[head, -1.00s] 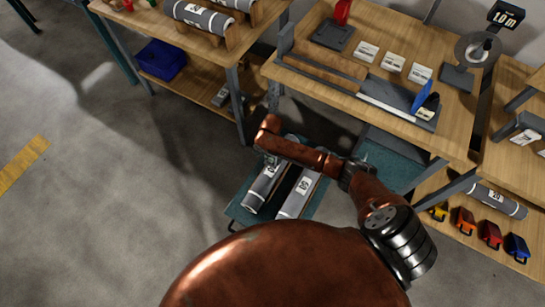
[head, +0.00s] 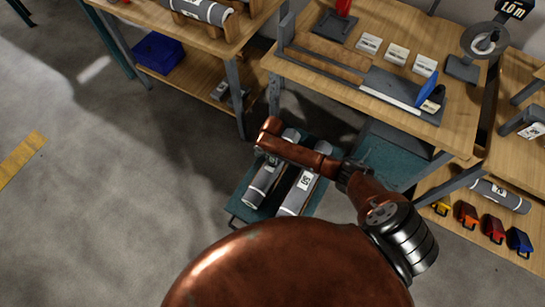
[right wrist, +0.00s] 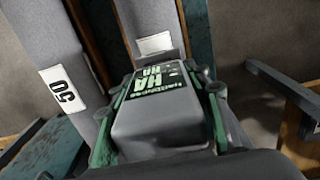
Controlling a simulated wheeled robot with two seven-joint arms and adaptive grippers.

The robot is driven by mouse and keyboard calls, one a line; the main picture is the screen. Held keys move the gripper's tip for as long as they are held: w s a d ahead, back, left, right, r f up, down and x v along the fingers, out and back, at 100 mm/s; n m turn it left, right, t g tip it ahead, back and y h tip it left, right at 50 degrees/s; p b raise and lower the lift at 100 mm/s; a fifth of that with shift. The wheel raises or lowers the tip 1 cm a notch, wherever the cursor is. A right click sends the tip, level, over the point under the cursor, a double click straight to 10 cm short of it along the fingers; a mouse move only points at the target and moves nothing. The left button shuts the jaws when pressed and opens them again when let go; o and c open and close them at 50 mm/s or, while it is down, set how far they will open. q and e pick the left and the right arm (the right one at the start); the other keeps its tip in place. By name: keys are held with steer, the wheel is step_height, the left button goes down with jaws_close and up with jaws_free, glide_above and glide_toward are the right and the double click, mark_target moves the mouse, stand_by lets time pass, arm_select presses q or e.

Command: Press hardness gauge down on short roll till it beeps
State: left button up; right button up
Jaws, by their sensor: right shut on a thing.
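Two grey rolls with white labels lie side by side on a low teal cart (head: 240,213): a left roll (head: 262,187) and a right roll (head: 297,196). I cannot tell for sure which is shorter. My right arm reaches over them and hides part of both. In the right wrist view, my right gripper (right wrist: 160,118) is shut on the hardness gauge (right wrist: 165,122), a grey box with a green and black "HA" face. Behind the gauge is a grey roll (right wrist: 150,18) with a white label; another roll (right wrist: 50,55) marked "50" is at left. Contact below the gauge is hidden. My left gripper is out of view.
A wooden bench (head: 300,75) with a long fixture and small white boxes stands beyond the cart. A shelf with a blue bin (head: 158,52) is at upper left. Colored small items and another roll (head: 500,195) sit on a right shelf. Floor at left is clear.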

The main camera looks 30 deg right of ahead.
arm_select(q)
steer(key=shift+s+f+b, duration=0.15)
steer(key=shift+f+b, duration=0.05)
steer(key=shift+b, duration=0.1)
arm_select(e)
steer(key=shift+f, duration=0.55)
stand_by(0.5)
arm_select(q)
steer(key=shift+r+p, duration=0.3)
steer(key=shift+p, duration=0.05)
stand_by(1.3)
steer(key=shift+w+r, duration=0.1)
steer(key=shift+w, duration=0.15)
arm_select(e)
step_height(320, 180, up, 7)
steer(key=p, duration=0.7)
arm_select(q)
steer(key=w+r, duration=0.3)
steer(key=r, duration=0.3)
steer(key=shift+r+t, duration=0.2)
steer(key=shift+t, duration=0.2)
